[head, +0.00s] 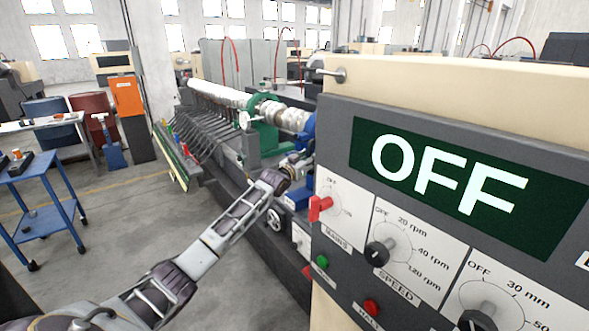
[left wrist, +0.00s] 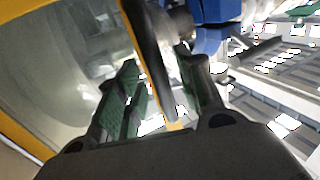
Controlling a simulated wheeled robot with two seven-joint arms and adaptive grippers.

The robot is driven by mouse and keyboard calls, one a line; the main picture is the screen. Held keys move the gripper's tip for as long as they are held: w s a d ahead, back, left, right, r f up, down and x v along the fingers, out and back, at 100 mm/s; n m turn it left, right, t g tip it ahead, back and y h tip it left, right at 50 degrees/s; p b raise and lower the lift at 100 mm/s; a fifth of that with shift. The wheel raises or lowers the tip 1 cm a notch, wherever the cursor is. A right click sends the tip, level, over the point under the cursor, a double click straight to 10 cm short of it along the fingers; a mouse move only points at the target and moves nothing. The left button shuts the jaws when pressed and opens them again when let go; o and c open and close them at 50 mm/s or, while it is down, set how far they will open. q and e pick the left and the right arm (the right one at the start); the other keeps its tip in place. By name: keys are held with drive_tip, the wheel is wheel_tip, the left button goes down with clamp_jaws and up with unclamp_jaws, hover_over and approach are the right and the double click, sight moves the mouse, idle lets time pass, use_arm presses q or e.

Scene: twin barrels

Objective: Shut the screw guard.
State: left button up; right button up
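The screw guard (left wrist: 62,60) fills the left of the left wrist view as a clear panel with a yellow frame. A dark bar (left wrist: 152,62), apparently its handle, runs along the frame's edge. My left gripper (head: 298,163) reaches the machine just left of the control panel in the head view. In the left wrist view my left gripper (left wrist: 160,75) is open, its green-padded fingers on either side of the dark bar. I cannot tell whether they touch it. My right gripper is not in view.
The control panel (head: 455,195) stands close on the right, its display reading OFF, with a red mains switch (head: 320,207). The machine's row of parts (head: 215,98) runs away behind my gripper. A blue trolley (head: 42,190) stands left; the floor between is clear.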

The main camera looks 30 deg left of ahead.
use_arm(q)
drive_tip(key=s, duration=1)
drive_tip(key=shift+s+a, duration=0.2)
drive_tip(key=shift+a, duration=0.1)
idle(1.0)
